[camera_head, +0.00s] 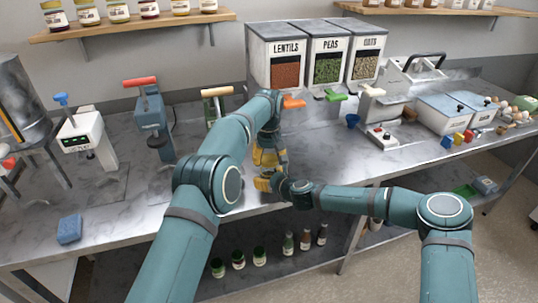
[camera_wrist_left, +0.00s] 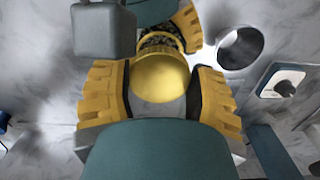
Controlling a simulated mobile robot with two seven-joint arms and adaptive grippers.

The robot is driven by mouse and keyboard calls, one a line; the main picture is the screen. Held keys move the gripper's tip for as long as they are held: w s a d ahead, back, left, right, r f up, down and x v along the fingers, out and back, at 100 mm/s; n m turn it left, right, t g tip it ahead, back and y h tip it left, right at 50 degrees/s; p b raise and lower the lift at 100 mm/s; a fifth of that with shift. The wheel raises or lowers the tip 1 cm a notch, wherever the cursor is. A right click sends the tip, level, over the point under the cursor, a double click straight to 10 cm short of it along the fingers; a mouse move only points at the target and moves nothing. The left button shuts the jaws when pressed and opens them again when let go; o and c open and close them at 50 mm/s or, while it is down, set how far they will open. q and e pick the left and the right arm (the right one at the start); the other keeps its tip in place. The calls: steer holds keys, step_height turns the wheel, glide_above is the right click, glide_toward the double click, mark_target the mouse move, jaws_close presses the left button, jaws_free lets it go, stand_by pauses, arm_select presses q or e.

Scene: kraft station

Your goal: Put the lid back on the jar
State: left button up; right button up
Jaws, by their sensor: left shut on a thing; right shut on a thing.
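My left gripper (camera_wrist_left: 160,92) is shut on a round gold lid (camera_wrist_left: 160,76), which fills the middle of the left wrist view. Just beyond the lid is the jar (camera_wrist_left: 163,40), showing a gold-coloured rim and dark contents. My right gripper (camera_head: 266,183) is shut on the jar; one of its yellow fingers shows beside the jar in the left wrist view. In the head view my left gripper (camera_head: 268,157) is directly above the right one, over the bench's front part. My arms and fingers mostly hide lid and jar there. I cannot tell whether the lid touches the jar.
Lentil (camera_head: 285,72), pea (camera_head: 327,67) and oat (camera_head: 365,66) dispensers stand behind my grippers on the metal bench (camera_head: 120,215). A teal press (camera_head: 151,125) and a white device (camera_head: 88,138) stand left. A blue sponge (camera_head: 69,229) lies front left. Bottles stand on the lower shelf.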

stand_by(0.5)
arm_select(q)
steer(key=shift+f, duration=0.85)
steer(key=shift+f, duration=0.55)
arm_select(e)
jaws_close()
arm_select(q)
steer(key=shift+a+m, duration=0.1)
steer(key=shift+m, duration=1.5)
steer(key=o, duration=0.7)
steer(key=shift+o, duration=0.2)
